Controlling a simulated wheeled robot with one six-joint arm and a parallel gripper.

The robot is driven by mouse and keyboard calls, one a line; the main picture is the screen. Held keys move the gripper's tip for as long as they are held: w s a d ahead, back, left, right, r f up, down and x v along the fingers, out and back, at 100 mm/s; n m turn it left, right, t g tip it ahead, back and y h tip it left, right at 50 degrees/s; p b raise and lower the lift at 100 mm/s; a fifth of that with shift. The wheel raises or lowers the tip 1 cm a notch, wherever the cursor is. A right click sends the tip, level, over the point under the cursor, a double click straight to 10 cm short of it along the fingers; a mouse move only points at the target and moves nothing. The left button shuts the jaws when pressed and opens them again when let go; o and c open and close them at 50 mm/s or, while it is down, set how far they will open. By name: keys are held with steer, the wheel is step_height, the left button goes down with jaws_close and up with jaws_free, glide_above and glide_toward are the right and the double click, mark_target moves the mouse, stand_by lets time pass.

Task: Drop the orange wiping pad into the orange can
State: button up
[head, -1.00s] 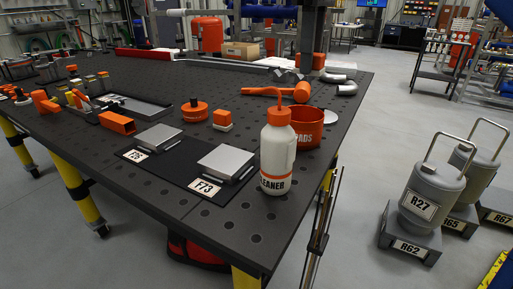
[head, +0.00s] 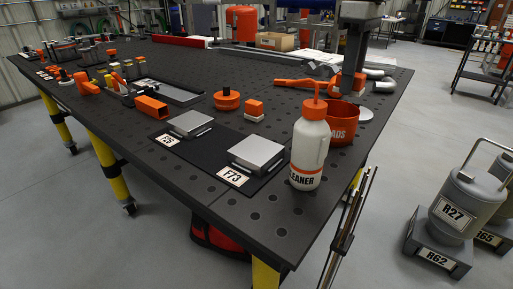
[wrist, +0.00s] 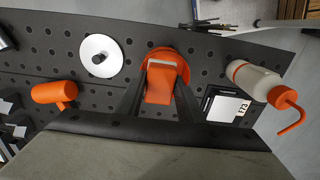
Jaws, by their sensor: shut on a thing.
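The orange can (head: 343,120), with white lettering, stands on the dark perforated table behind the cleaner bottle. My gripper (head: 350,92) is just above the can's mouth in the head view. In the wrist view, my gripper (wrist: 160,88) is shut on the orange wiping pad (wrist: 160,86), which has a pale band near its far end. The can's rim (wrist: 183,53) shows behind and around the far end of the pad. The pad hides much of the can's opening, and I cannot tell whether the pad is below the rim.
The white cleaner bottle (head: 309,155) with an orange spout stands close in front of the can. A silver disc with a black knob (wrist: 101,57) lies beside the can. The orange mallet (head: 295,84) lies behind. Two metal plates (head: 258,152) lie on a black mat.

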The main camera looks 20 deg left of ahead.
steer(key=o, duration=1)
steer(key=shift+o, duration=0.2)
steer(key=shift+r, duration=3.75)
steer(key=s+d+f+m+t, duration=0.1)
steer(key=s+d+f+m, duration=0.3)
steer(key=d+f, duration=0.4)
steer(key=s+d+f+m+t, duration=0.1)
steer(key=s+d+f+m, duration=0.25)
steer(key=d+f, duration=0.45)
steer(key=s+d+f+m+t, duration=0.1)
steer(key=s+d+f+m, duration=0.2)
steer(key=f, duration=0.7)
steer(key=s+d+f+m+t, duration=0.1)
steer(key=s+d+f+m, duration=0.2)
steer(key=s+d+f, duration=0.5)
step_height(320, 180, down, 3)
steer(key=shift+s+r+t, duration=0.2)
steer(key=shift+s+t, duration=0.2)
steer(key=shift+s, duration=0.7)
